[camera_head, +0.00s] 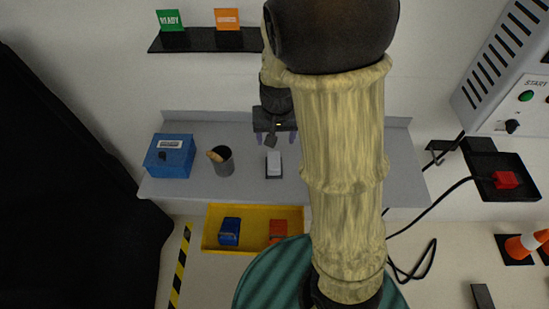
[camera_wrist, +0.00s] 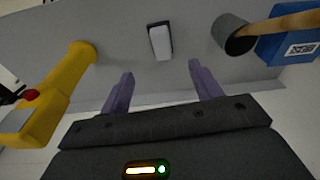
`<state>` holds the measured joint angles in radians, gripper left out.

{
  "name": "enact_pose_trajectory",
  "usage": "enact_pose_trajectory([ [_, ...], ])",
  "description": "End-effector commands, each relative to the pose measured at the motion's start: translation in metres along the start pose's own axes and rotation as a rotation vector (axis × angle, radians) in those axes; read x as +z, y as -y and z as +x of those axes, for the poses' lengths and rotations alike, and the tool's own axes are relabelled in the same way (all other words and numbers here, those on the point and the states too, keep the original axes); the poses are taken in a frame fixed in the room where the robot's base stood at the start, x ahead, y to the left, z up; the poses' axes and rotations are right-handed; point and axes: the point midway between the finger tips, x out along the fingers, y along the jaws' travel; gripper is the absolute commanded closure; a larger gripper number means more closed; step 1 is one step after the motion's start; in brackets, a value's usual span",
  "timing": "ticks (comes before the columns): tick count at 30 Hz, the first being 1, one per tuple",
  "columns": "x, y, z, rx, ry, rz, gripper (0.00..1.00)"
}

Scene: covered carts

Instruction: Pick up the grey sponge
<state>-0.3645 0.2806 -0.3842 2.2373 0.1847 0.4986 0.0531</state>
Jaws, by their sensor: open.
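A small pale grey block with a dark edge or base, which looks like the grey sponge (camera_head: 274,163), lies on the grey shelf (camera_head: 240,188). In the wrist view the sponge (camera_wrist: 160,41) lies beyond the fingertips, roughly centred between them. My gripper (camera_head: 275,140) is over the shelf, near the sponge. In the wrist view my gripper (camera_wrist: 162,78) has its two purple fingers wide apart with nothing between them. My arm hides the right part of the shelf in the head view.
A grey cup (camera_head: 223,162) with a wooden handle and a blue box (camera_head: 170,157) stand left of the sponge. A yellow tray (camera_head: 254,244) with blue and orange items is below the shelf.

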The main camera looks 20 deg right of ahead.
Motion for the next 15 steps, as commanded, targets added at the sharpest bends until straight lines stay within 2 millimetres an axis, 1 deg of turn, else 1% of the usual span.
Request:
enact_pose_trajectory([
  [1, -0.009, 0.005, -0.004, 0.010, 0.002, 0.007, 0.36],
  [5, -0.020, 0.008, -0.004, 0.022, 0.000, 0.031, 0.36],
  [15, -0.021, 0.004, 0.000, 0.023, 0.001, 0.042, 0.36],
])
